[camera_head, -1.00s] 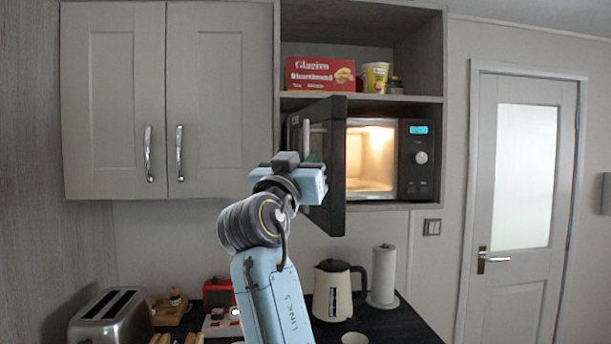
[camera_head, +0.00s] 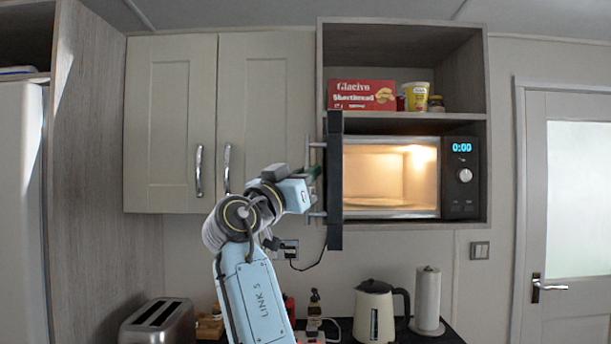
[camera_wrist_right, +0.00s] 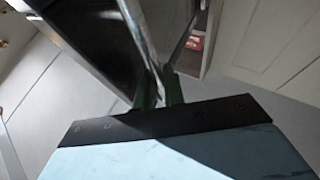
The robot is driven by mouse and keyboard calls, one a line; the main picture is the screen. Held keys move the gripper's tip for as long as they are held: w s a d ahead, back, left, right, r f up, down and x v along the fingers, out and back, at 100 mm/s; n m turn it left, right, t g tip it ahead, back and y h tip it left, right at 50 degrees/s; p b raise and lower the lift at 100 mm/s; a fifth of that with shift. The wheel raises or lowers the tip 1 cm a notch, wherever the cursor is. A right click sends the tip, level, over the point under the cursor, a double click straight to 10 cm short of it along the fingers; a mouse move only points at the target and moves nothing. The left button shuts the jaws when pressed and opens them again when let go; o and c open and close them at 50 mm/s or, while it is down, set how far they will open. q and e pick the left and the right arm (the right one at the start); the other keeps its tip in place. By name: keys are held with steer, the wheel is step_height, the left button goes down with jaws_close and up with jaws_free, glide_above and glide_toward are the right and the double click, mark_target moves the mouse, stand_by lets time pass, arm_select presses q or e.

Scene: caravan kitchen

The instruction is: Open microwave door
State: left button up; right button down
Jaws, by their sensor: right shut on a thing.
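The microwave (camera_head: 463,178) sits in a wall cubby, its lit interior (camera_head: 385,178) empty apart from a turntable and in full view. Its dark door (camera_head: 334,180) stands open, seen nearly edge-on at the left of the opening. The metal door handle (camera_head: 311,149) is on the door's left side here. My right gripper (camera_head: 312,186) is shut on the handle. In the right wrist view, the handle bar (camera_wrist_right: 139,40) runs between the green fingers of my right gripper (camera_wrist_right: 159,92), with the dark door (camera_wrist_right: 88,35) beside it. My left gripper is not in view.
Wall cupboards (camera_head: 215,120) with metal handles are just left of the open door. A red shortbread box (camera_head: 361,95) and a yellow tub (camera_head: 416,96) stand on the shelf above. A kettle (camera_head: 374,312), paper roll (camera_head: 427,298) and toaster (camera_head: 158,321) are on the counter below.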

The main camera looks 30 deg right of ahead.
steer(key=shift+r, duration=0.15)
steer(key=c, duration=1.5)
jaws_free()
steer(key=shift+w+d, duration=0.1)
steer(key=shift+d, duration=0.1)
steer(key=shift+a, duration=0.1)
steer(key=b+v, duration=0.3)
steer(key=v, duration=1)
steer(key=shift+a, duration=0.2)
